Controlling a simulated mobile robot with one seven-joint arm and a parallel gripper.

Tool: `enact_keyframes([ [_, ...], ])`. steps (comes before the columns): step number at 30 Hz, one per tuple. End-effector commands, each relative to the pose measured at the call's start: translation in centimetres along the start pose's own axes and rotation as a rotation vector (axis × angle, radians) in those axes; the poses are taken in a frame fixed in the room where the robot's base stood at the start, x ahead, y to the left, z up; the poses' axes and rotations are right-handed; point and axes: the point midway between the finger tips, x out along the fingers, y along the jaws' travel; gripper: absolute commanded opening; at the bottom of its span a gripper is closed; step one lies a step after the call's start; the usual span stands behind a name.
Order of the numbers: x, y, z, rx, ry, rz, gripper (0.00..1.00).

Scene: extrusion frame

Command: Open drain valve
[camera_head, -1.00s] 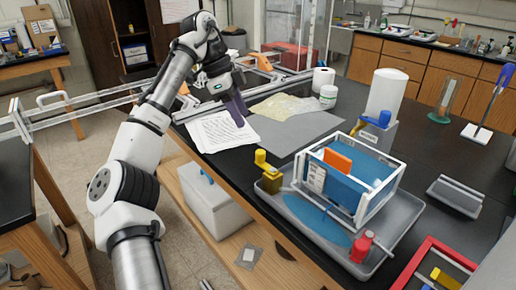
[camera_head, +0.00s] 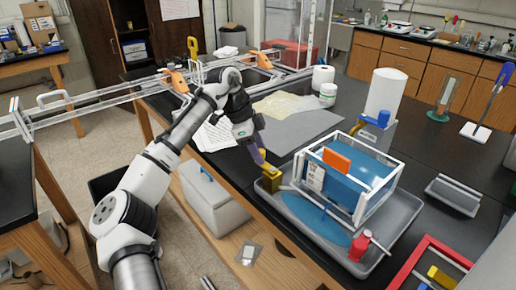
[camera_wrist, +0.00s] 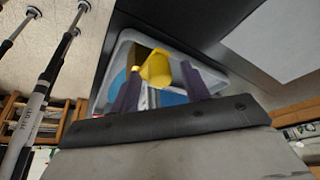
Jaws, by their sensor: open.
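The drain valve (camera_head: 269,184), a yellow-brown block with a yellow handle, stands at the left corner of the grey tray (camera_head: 302,228). Beside it in the tray is a white-framed clear tank (camera_head: 350,180) with blue liquid and an orange piece. My gripper (camera_head: 260,158) is at the top of the valve, its purple fingers pointing down. In the wrist view, the yellow handle (camera_wrist: 157,68) shows between the tips of my open gripper (camera_wrist: 160,73). I cannot tell whether the fingers touch it.
A red-capped bottle (camera_head: 360,245) is in the tray's front. A white canister (camera_head: 386,96) stands behind the tank. Papers (camera_head: 213,133) lie behind my gripper. A red frame (camera_head: 428,262) is at the right front.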

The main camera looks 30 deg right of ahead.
Motion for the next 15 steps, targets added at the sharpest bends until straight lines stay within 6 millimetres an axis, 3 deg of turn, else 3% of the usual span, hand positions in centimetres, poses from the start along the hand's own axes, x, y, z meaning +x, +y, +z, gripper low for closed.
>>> enact_keyframes([
  [1, -0.01, 0.0, 0.0, 0.0, 0.0, 0.0, 0.46],
  [11, -0.05, -0.01, 0.0, 0.0, 0.0, 0.0, 0.03],
  [15, -0.06, 0.02, 0.01, -0.003, 0.0, -0.002, 0.02],
])
